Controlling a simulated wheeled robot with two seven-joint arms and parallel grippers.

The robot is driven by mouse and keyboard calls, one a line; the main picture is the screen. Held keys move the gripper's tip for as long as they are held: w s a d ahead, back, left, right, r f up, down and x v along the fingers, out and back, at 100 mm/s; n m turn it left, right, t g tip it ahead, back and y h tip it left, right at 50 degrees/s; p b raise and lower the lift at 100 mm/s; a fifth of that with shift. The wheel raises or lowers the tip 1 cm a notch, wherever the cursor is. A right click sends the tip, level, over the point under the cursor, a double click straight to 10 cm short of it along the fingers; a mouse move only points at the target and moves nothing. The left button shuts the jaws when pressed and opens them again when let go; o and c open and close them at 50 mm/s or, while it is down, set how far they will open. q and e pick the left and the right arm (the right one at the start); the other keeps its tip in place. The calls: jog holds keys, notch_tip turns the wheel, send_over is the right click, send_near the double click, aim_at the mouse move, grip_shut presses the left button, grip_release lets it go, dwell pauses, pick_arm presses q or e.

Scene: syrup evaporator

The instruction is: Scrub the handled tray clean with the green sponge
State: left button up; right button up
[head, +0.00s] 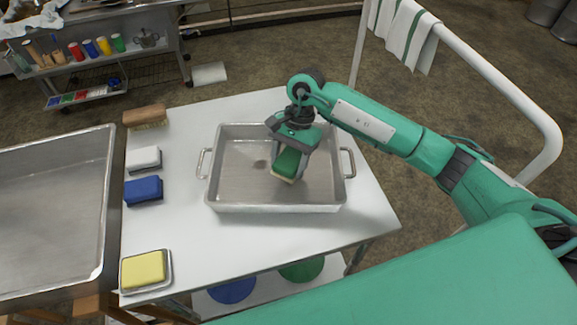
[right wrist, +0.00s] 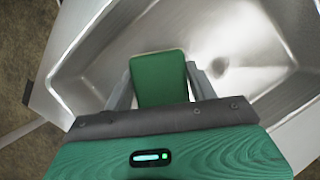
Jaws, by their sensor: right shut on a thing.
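The handled tray (head: 235,195) is a metal pan with a loop handle on its left and right sides, standing on the white table. A darker smudge (head: 260,165) shows on its floor left of my gripper. My right gripper (head: 290,165) reaches down into the tray, shut on the green sponge (head: 287,163), whose lower edge is pale. In the right wrist view the sponge (right wrist: 159,78) sits between the two fingers above the tray floor (right wrist: 225,65). I cannot tell whether the sponge touches the floor. My left gripper is not in view.
On the table left of the tray are a wooden brush (head: 145,116), a white sponge (head: 143,158), a blue sponge (head: 143,189) and a yellow sponge (head: 144,269) on a small dish. A large metal pan (head: 108,205) stands at the left. A white rail (head: 500,85) with a towel stands at the right.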

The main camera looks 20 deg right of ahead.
jog(key=shift+d+r, duration=0.1)
jog(key=shift+r, duration=0.45)
jog(key=shift+r+p, duration=0.3)
jog(key=shift+r, duration=0.95)
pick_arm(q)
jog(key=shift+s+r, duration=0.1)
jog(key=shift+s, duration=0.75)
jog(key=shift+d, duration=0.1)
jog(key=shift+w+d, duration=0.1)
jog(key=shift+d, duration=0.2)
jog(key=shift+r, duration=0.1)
